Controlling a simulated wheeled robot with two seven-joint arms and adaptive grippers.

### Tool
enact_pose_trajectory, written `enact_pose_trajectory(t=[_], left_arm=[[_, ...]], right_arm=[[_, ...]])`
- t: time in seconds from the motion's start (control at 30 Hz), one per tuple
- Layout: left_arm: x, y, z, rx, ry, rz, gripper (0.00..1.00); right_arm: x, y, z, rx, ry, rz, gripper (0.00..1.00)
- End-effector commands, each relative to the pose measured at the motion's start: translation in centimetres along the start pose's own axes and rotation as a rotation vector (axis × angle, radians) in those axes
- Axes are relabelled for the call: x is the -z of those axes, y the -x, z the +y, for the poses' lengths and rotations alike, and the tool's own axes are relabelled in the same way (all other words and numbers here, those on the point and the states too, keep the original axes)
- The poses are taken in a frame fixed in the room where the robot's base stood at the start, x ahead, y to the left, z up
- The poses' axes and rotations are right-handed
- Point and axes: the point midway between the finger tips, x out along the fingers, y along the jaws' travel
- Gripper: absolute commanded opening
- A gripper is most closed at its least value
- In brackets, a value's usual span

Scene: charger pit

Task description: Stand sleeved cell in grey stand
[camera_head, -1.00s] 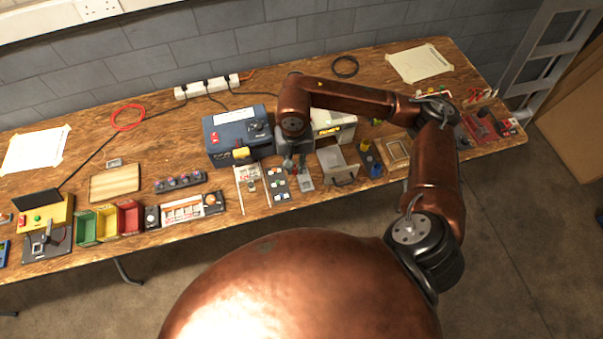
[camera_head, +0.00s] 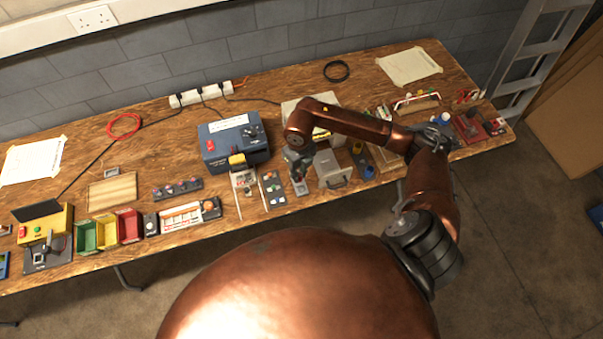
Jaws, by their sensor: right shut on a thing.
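My right gripper (camera_head: 297,177) points down over the front of the bench. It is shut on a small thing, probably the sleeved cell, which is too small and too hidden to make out. A small grey piece (camera_head: 301,189), apparently the grey stand, lies right below the fingertips near the front edge. I cannot tell whether the held thing touches it. My left gripper is not in view.
A dark board with coloured pieces (camera_head: 272,190) lies just left of the gripper. A grey box with a handle (camera_head: 329,169) stands close on its right. A blue machine (camera_head: 232,142) stands behind left. The wooden bench (camera_head: 255,213) ends just in front.

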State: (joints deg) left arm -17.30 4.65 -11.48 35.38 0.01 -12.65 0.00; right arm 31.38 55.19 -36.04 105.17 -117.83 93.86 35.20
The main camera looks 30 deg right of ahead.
Motion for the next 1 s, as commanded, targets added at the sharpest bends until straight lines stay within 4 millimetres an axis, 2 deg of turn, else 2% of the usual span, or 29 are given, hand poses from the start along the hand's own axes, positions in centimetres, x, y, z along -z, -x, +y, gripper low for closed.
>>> enact_pose_trajectory(t=[0.1,0.27,0.57,1.0], left_arm=[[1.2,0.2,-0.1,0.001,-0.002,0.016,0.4],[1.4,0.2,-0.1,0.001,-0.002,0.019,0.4],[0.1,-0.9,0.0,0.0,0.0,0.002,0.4],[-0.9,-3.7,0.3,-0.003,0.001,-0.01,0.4]], right_arm=[[0.1,-0.6,-0.4,0.003,-0.163,0.002,0.0],[0.2,-1.1,-0.7,0.005,-0.263,0.002,0.0],[0.2,-2.8,-0.7,0.006,-0.272,0.003,0.0],[0.3,-7.2,-0.8,0.006,-0.27,0.003,0.0]])
